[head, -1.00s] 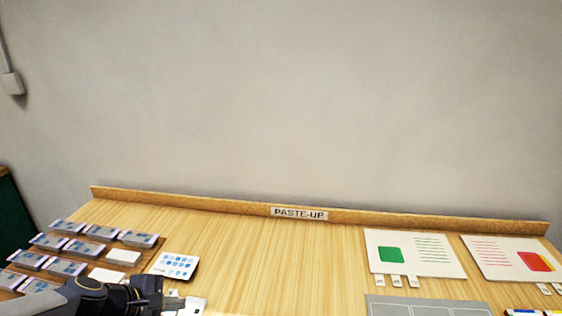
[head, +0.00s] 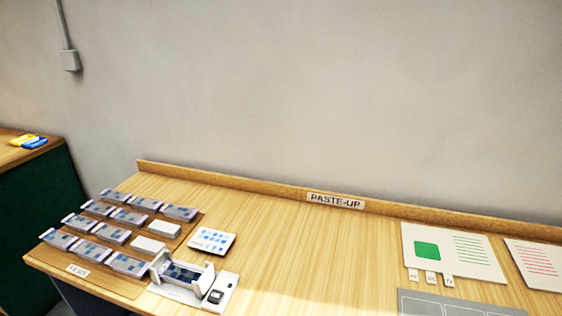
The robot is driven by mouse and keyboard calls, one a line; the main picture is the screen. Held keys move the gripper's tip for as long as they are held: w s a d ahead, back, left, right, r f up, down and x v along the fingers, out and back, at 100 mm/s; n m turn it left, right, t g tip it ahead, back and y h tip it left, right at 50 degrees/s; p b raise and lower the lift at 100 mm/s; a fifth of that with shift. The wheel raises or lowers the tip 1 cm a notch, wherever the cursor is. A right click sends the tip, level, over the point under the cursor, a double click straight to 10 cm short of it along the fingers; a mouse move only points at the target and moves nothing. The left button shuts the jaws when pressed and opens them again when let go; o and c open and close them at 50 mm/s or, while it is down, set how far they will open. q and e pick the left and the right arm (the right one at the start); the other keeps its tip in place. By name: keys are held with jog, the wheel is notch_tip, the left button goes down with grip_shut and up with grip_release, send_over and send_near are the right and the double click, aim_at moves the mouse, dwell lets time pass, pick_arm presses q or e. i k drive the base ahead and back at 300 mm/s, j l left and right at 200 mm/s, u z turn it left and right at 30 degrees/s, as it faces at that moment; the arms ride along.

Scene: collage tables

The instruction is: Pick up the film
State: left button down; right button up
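Several grey-blue film pieces (head: 110,235) sit in rows on blocks on a brown board (head: 108,280) at the left of the wooden table. I cannot tell which one the task means. Two plain white blocks (head: 157,229) on the board carry no film. A white holder with upright end walls (head: 203,280) stands at the table's front, right of the board. A dark bluish film-like piece (head: 180,274) lies between its walls. Neither of my grippers is in view.
A card with blue marks (head: 212,241) lies behind the holder. White sheets (head: 455,252) and a grey panel (head: 450,305) lie at the right. The table's middle is clear. A low back ledge bears a PASTE-UP sign (head: 336,201). Another table (head: 50,150) stands at the far left.

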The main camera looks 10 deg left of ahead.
aim_at(185, 275)
jog(key=u, duration=1.25)
